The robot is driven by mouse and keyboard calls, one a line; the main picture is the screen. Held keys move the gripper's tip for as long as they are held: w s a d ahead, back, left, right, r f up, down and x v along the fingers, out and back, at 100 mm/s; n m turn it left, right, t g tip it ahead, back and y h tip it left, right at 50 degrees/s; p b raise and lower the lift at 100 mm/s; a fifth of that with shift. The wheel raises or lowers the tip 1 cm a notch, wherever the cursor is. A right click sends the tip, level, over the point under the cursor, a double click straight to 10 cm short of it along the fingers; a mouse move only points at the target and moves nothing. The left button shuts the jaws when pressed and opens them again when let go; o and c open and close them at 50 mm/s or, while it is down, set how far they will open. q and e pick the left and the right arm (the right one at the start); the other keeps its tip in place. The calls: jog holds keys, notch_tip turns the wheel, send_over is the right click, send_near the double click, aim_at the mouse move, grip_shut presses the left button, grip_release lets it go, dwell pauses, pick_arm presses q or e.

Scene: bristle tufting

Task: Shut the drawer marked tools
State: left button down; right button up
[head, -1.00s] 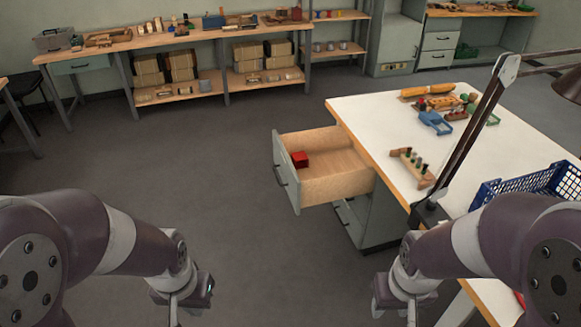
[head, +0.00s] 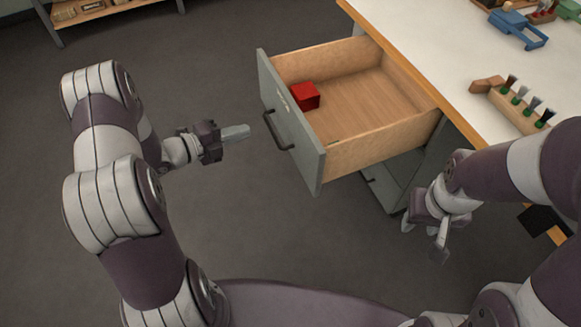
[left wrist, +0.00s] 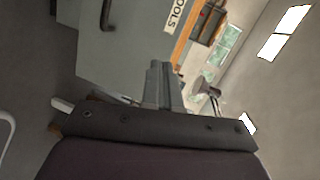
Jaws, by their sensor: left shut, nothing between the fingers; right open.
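The tools drawer (head: 318,172) is pulled well out of the cabinet under the white-topped bench. Its grey front has a dark bar handle (head: 278,132), and a red block (head: 305,96) lies inside near the front. In the left wrist view the grey drawer front (left wrist: 135,55) shows close ahead, with a label reading TOOLS (left wrist: 178,17). My left gripper (head: 238,132) is shut and empty, pointing at the drawer front, a short gap left of the handle. Its shut fingers also show in the left wrist view (left wrist: 160,85). My right gripper (head: 424,236) is open and empty, low beside the cabinet.
The white bench top (head: 440,60) holds a wooden block with several green-collared brushes (head: 520,100) and a blue clamp-like tool (head: 518,27). Another closed drawer (head: 388,185) sits below the open one.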

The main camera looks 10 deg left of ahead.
pick_arm(q)
notch_tip(320, 180, down, 4)
jog(key=s+m+h+b, duration=0.1)
jog(key=s+m+h, duration=0.1)
jog(key=m+h+b, duration=0.2)
send_near(302, 134)
jog(key=shift+g, duration=0.4)
jog(key=x, duration=0.7)
jog(key=shift+w+a, duration=0.2)
pick_arm(e)
notch_tip(302, 134, down, 5)
jog(key=shift+s+d+f, duration=0.15)
jog(key=shift+f, duration=0.05)
